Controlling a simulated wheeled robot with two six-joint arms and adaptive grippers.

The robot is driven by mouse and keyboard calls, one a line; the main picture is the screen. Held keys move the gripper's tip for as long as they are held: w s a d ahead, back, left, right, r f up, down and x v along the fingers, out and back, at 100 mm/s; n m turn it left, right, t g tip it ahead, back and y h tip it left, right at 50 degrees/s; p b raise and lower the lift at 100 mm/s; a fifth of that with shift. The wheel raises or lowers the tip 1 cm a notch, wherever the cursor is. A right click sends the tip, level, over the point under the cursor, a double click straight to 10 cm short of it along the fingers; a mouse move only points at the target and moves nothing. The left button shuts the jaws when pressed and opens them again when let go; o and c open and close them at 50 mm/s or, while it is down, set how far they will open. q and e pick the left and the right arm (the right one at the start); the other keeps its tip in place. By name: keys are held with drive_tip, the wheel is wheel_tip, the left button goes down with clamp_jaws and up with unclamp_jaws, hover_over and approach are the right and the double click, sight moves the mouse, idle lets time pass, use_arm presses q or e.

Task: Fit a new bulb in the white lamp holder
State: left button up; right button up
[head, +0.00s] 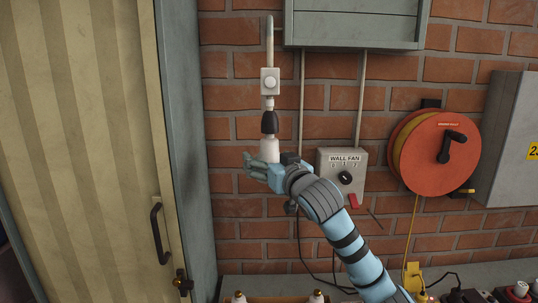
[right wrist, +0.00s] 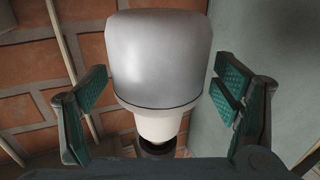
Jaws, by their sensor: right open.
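In the head view a white bulb (head: 267,147) points down below a dark socket (head: 269,122), under a white box with a round knob (head: 270,82) on the brick wall. My right gripper (head: 262,166) is at the bulb's lower end. In the right wrist view the bulb (right wrist: 160,60) has a broad greyish dome and a narrower white neck that meets a dark ring (right wrist: 157,149). The open fingers of my right gripper (right wrist: 161,80) stand on either side of the bulb, with gaps showing. My left gripper is out of view.
A wall fan control box (head: 341,165) is mounted right of the bulb, behind my right arm. An orange cable reel (head: 433,152) hangs farther right, beside a grey cabinet (head: 513,140). A grey box (head: 355,25) is above. A door (head: 90,150) stands left. Small items line the bottom edge.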

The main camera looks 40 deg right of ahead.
drive_tip(key=shift+f, duration=0.1)
drive_tip(key=c, duration=1.3)
drive_tip(key=shift+n+y, duration=0.5)
drive_tip(key=shift+y, duration=0.2)
drive_tip(key=shift+d, duration=0.1)
drive_tip(key=shift+n+y+b, duration=0.3)
drive_tip(key=shift+n+y, duration=0.1)
drive_tip(key=shift+y, duration=0.1)
drive_tip(key=shift+t, duration=0.3)
drive_tip(key=shift+y, duration=0.3)
drive_tip(key=shift+n+y, duration=0.4)
drive_tip(key=shift+y, duration=0.1)
